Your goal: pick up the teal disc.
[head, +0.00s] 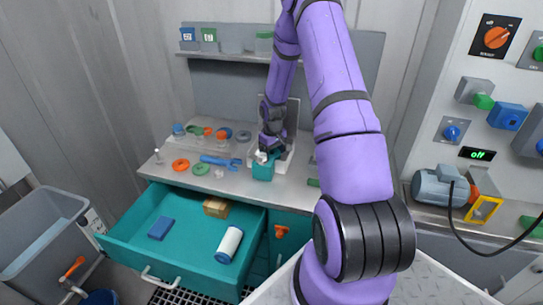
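My gripper (267,150) points down over the back worktop, in front of a pale upright stand. A teal block-like thing (263,171) sits right below it, with a whitish part at its top; whether they touch is unclear. The fingers are small and dark, so I cannot tell whether they are open or shut. I cannot surely pick out a teal disc.
A blue wrench (220,161) lies on the worktop (225,181). Below, an open teal drawer (190,258) holds a blue block (161,228), a brown box (216,207) and a white roll (229,244). A shelf (228,56) with bins runs above. A motor (437,189) stands right.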

